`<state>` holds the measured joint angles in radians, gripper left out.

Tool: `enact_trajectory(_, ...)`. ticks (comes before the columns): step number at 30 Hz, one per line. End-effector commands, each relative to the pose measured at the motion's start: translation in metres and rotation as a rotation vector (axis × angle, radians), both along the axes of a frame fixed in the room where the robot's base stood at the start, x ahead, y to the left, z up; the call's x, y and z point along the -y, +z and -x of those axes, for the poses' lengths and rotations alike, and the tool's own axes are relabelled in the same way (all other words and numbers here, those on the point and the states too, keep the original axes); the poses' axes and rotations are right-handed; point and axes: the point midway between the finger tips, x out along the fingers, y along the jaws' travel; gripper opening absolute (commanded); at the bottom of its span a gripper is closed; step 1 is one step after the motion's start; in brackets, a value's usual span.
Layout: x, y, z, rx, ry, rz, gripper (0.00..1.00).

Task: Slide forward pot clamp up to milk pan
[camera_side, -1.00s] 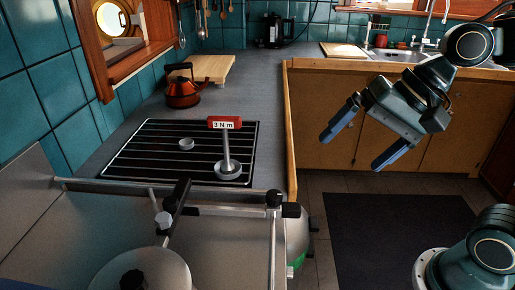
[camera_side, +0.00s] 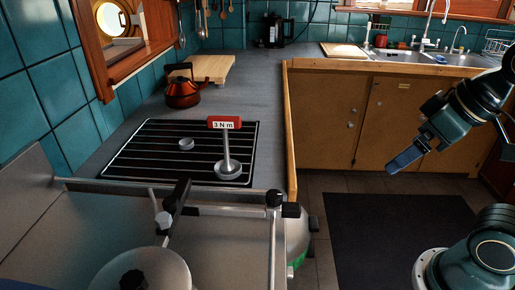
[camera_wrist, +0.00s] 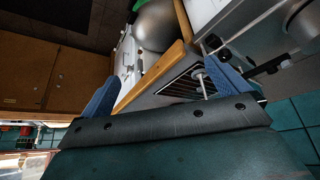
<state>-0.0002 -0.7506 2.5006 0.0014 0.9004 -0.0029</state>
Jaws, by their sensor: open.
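A steel lidded pot with a black knob, which looks like the milk pan (camera_side: 150,268), stands at the bottom left of the side view, cut off by the frame. A black clamp with a long arm (camera_side: 177,205) sits on the metal rail behind it, apart from the pot. A second black fitting (camera_side: 275,199) is at the rail's right corner; I cannot tell for sure which is the forward pot clamp. My gripper (camera_side: 400,160) is open and empty, far right of the rail over the floor. Its two blue fingers show wide apart in the wrist view (camera_wrist: 165,66).
A black grate (camera_side: 150,155) on the counter bears a metal post with a red "3 N m" tag (camera_side: 224,122). A red kettle (camera_side: 183,93) and wooden board (camera_side: 205,69) are behind. A rounded steel body (camera_side: 297,238) sits beside the counter's wooden edge (camera_side: 290,150). The floor mat area is clear.

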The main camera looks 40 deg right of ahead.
Motion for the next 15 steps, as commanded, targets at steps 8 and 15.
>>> enact_trajectory(8, -0.003, 0.002, -0.007, -0.016, 0.026, -0.002, 0.45)
enact_trajectory(15, -0.015, 0.005, -0.032, -0.072, 0.132, -0.012, 0.00)
